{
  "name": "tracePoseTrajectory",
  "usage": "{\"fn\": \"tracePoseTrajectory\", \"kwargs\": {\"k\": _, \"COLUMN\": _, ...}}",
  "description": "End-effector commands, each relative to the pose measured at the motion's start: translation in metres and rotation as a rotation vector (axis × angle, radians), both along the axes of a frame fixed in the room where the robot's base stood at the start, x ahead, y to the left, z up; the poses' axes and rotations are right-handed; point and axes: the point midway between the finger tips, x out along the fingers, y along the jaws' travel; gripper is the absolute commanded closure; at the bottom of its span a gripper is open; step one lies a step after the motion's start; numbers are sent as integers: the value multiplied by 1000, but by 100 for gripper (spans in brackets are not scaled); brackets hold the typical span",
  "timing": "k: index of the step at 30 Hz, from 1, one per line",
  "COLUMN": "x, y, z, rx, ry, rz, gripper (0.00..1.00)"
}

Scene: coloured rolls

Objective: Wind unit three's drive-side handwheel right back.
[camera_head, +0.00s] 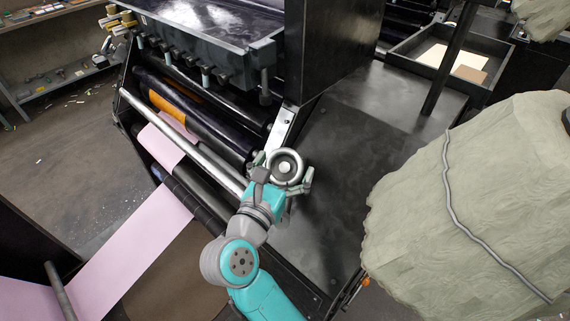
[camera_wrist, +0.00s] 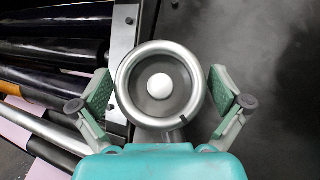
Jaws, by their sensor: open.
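A round metal handwheel (camera_head: 286,167) with a pale hub sits at the right end of the rollers on the dark machine in the head view. In the wrist view the handwheel (camera_wrist: 183,55) faces me, with a white centre and a small dark mark on its lower right rim. My gripper (camera_head: 282,178) is open, with one finger on each side of the wheel. In the wrist view my gripper (camera_wrist: 162,95) shows both green finger pads spread apart, with the wheel between them. The pads look close to the rim; I cannot tell whether they touch it.
A pink web (camera_head: 135,235) runs through the rollers at left. A long silver bar (camera_head: 180,142) lies just left of the wheel. A dark flat deck (camera_head: 350,150) to the right is clear. A large draped, corded bundle (camera_head: 475,200) fills the right side. A tray (camera_head: 480,48) stands behind.

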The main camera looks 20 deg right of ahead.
Motion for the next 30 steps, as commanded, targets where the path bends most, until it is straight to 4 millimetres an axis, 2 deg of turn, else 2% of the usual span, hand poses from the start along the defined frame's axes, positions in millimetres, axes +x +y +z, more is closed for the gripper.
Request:
{"fn": "tracePoseTrajectory", "kwargs": {"k": 1, "x": 0, "y": 0, "z": 0, "rx": 0, "ry": 0, "rz": 0, "gripper": 7}}
{"fn": "tracePoseTrajectory", "kwargs": {"k": 6, "x": 0, "y": 0, "z": 0, "rx": 0, "ry": 0, "rz": 0, "gripper": 50}}
{"fn": "tracePoseTrajectory", "kwargs": {"k": 19, "x": -1, "y": 0, "z": 0, "rx": -34, "ry": 36, "rz": 48, "gripper": 50}}
{"fn": "tracePoseTrajectory", "kwargs": {"k": 30, "x": 0, "y": 0, "z": 0, "rx": -171, "ry": 182, "rz": 249, "gripper": 50}}
